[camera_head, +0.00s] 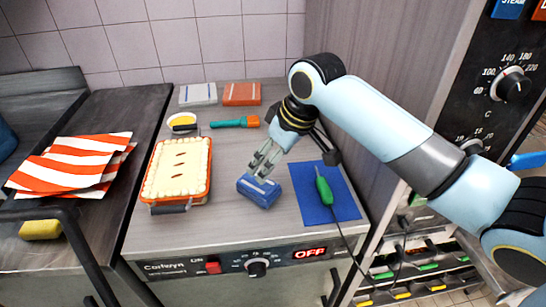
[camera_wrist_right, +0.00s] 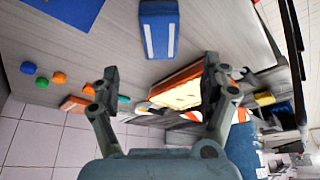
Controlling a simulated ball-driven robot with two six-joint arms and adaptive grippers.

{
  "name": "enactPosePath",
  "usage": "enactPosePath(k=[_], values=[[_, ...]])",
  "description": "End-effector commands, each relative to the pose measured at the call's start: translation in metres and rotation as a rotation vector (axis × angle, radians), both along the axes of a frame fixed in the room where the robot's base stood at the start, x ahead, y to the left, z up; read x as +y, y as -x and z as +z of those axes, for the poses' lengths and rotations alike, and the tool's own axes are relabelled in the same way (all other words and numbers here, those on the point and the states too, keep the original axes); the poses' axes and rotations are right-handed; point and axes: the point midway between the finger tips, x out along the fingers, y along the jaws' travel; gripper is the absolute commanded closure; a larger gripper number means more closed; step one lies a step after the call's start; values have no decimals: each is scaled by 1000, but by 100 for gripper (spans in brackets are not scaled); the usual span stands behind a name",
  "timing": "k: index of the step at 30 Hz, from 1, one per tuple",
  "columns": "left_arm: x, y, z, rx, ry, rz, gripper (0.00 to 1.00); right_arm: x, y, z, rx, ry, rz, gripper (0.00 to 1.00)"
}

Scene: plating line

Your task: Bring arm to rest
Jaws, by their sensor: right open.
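My right arm reaches in from the right in the head view. Its gripper (camera_head: 297,162) hangs over the counter with its fingers spread, above and beside a blue block (camera_head: 260,194). In the right wrist view the gripper (camera_wrist_right: 161,70) is open with nothing held between its fingers. The blue block with pale stripes (camera_wrist_right: 160,30) shows there beyond the fingertips, apart from them. My left gripper is not in view.
A pie in an orange dish (camera_head: 178,170) stands left of the block. A green-handled tool with a cord (camera_head: 324,188) lies on a blue mat (camera_head: 346,205). An oven panel (camera_head: 225,267) reads OFF.

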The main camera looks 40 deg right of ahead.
Motion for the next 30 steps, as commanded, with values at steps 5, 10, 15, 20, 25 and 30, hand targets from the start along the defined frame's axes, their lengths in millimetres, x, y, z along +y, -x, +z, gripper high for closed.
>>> enactPosePath(k=[5,10,15,20,25,30], values=[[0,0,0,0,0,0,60,0,0,0,0,0,0,20],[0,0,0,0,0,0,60,0,0,0,-1,0,0,20],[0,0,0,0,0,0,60,1,1,0,0,-1,0,20],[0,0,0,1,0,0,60,14,33,-6,15,12,-3,20],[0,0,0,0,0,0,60,33,96,-4,34,43,-33,20],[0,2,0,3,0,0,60,41,148,8,46,69,-77,20]])
